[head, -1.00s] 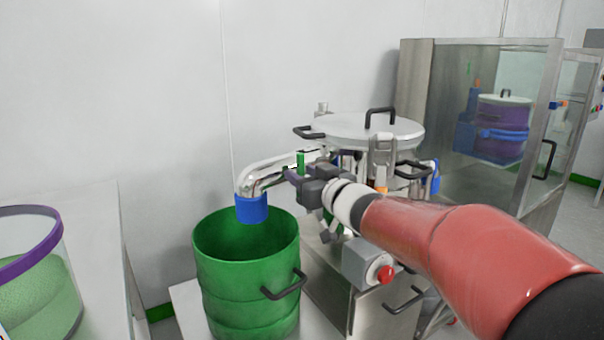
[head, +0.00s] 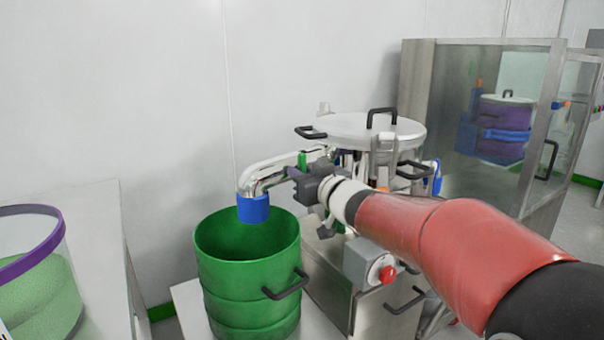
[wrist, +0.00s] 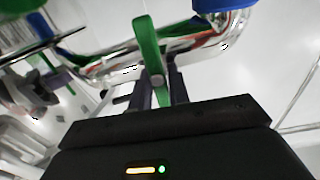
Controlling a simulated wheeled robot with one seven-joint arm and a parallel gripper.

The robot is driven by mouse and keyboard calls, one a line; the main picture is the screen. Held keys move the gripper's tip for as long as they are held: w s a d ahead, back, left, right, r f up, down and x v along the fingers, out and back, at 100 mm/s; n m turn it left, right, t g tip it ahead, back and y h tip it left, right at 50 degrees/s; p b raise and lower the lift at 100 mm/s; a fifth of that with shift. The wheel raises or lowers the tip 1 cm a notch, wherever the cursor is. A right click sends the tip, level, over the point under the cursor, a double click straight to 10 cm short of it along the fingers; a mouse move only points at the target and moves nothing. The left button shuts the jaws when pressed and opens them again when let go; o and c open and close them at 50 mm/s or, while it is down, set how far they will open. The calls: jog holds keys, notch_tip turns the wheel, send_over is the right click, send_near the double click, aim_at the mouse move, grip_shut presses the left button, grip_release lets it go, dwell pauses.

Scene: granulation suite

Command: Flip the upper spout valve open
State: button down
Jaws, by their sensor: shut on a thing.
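The upper spout valve's green lever (wrist: 150,50) stands upright across the shiny bent spout pipe in the wrist view. My gripper (wrist: 163,88) is shut on the lower part of the lever, with a dark finger on each side. In the head view the lever's green tip (head: 302,159) shows just above my gripper (head: 294,173). The polished spout pipe (head: 268,174) runs left from the vessel and bends down to a blue end collar (head: 253,208). The valve body is mostly hidden behind my gripper and wrist.
An open green drum (head: 247,275) with a black handle stands under the spout. The lidded vessel (head: 365,130) is behind my wrist. A grey box with a red button (head: 387,273) sits below my arm. Another green part (wrist: 72,83) shows left in the wrist view.

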jog(key=shift+n, duration=0.3)
jog(key=n+b, duration=0.1)
jog(key=n, duration=0.1)
jog(key=n+b, duration=0.1)
jog(key=shift+s+a+f+n, duration=0.1)
jog(key=shift+a+f+n, duration=0.1)
jog(key=shift+n, duration=0.2)
jog(key=n+b, duration=0.1)
jog(key=n, duration=0.1)
jog(key=n+b, duration=0.1)
jog(key=n, duration=0.1)
jog(key=shift+s+a+f+n, duration=0.1)
jog(key=shift+a+f+n, duration=0.05)
jog(key=shift+n, duration=0.15)
jog(key=shift+s+a+f+n+b, duration=0.15)
jog(key=shift+n+b, duration=1)
jog(key=shift+n, duration=1)
jog(key=shift+w+f+n+b, duration=0.15)
jog(key=shift+n+b, duration=0.95)
jog(key=shift+n, duration=1.05)
jog(key=shift+s, duration=0.1)
jog(key=c, duration=1.3)
grip_release()
jog(key=shift+c, duration=0.2)
